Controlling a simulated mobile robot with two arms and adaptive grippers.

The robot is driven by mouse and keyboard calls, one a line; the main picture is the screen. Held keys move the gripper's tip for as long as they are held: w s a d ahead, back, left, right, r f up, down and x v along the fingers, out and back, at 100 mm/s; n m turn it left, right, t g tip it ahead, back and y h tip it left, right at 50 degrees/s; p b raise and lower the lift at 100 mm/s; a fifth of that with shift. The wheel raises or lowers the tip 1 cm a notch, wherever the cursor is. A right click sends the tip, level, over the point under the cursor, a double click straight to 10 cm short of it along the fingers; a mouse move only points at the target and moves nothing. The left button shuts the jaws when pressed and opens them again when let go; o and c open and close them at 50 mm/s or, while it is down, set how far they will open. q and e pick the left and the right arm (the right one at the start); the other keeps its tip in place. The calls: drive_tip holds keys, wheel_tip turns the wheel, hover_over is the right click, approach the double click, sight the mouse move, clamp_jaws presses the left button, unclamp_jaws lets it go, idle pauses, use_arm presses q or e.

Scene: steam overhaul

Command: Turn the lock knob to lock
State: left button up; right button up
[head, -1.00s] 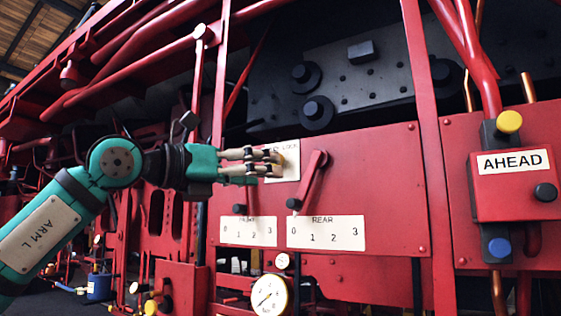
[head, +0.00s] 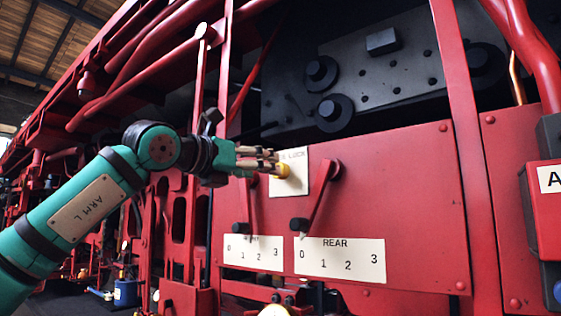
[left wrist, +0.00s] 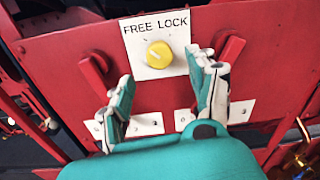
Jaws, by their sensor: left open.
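The yellow lock knob (left wrist: 159,54) sits on a white plate (left wrist: 136,30) marked FREE and LOCK on a red panel. A short mark on the knob points up and to the left in the left wrist view. In the head view the knob (head: 283,170) shows just past my left fingertips. My left gripper (left wrist: 163,78) is open and empty, its fingers spread below and to either side of the knob, apart from it. In the head view my left gripper (head: 272,161) partly covers the plate. My right gripper is not in view.
Two red levers stand beside the plate: the rear lever (head: 317,196) on the right and another (head: 249,205) on the left. Number plates lie below, one marked REAR (head: 340,259). A red post (head: 460,120) and a red box (head: 545,210) are at right.

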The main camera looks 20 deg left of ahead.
sight(285, 169)
use_arm(q)
drive_tip(key=p+x, duration=0.1)
drive_tip(key=x, duration=0.1)
drive_tip(key=p+x, duration=0.1)
drive_tip(key=x, duration=0.1)
drive_tip(key=p+x, duration=0.1)
drive_tip(key=x, duration=0.1)
drive_tip(key=shift+w+r, duration=0.1)
drive_tip(key=shift+r, duration=0.15)
drive_tip(key=shift+w+d+f, duration=0.15)
drive_tip(key=shift+w+d, duration=0.05)
drive_tip(key=shift+w, duration=0.2)
drive_tip(key=shift+s+a, duration=0.1)
drive_tip(key=shift+s, duration=0.05)
drive_tip(key=c, duration=1.2)
drive_tip(key=shift+o, duration=0.2)
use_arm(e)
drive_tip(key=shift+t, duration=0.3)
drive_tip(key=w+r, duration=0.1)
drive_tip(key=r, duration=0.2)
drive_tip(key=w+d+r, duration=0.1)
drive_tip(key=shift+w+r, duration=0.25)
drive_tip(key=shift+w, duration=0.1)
